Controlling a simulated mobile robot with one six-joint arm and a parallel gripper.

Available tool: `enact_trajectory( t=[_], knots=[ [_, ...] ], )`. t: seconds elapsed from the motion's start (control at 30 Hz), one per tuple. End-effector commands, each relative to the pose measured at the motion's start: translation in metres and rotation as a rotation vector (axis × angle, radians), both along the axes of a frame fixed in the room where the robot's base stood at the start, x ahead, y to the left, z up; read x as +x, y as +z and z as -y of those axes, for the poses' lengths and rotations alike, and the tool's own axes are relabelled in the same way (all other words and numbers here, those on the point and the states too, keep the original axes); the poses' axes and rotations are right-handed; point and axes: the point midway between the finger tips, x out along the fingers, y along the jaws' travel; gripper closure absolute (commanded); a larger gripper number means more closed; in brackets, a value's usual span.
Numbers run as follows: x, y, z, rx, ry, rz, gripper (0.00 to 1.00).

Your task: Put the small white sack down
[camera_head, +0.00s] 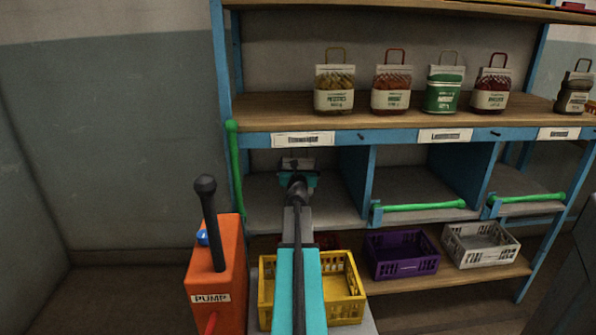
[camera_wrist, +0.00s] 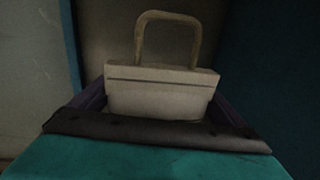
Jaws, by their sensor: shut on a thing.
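The small white sack (camera_wrist: 160,95) fills the middle of the wrist view, upright, with a tan loop handle and a dark seam line near its top. My gripper (camera_head: 297,174) is shut on it, with the dark jaws at its left and right sides. In the head view, a small pale part of the sack (camera_head: 297,162) shows beyond my gripper, inside the left bay (camera_head: 340,213) of the blue shelf. The sack's bottom is hidden behind my gripper, so I cannot tell whether it touches the bay floor.
A green bar (camera_head: 235,170) stands upright at the left bay's edge; green bars (camera_head: 424,206) cross the other bays. Several handled sacks (camera_head: 334,88) stand on the board above. Below are yellow (camera_head: 347,297), purple (camera_head: 403,263) and white crates (camera_head: 484,251). An orange pump (camera_head: 214,285) stands left.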

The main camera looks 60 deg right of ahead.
Motion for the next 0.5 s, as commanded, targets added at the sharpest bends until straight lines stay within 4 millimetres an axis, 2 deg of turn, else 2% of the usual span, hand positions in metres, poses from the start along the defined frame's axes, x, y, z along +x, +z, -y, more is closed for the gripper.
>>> enact_trajectory(
  t=[0.5],
  knots=[
    [0.0022, -0.0044, 0.0003, -0.001, 0.0, 0.0, 0.46]
  ],
)
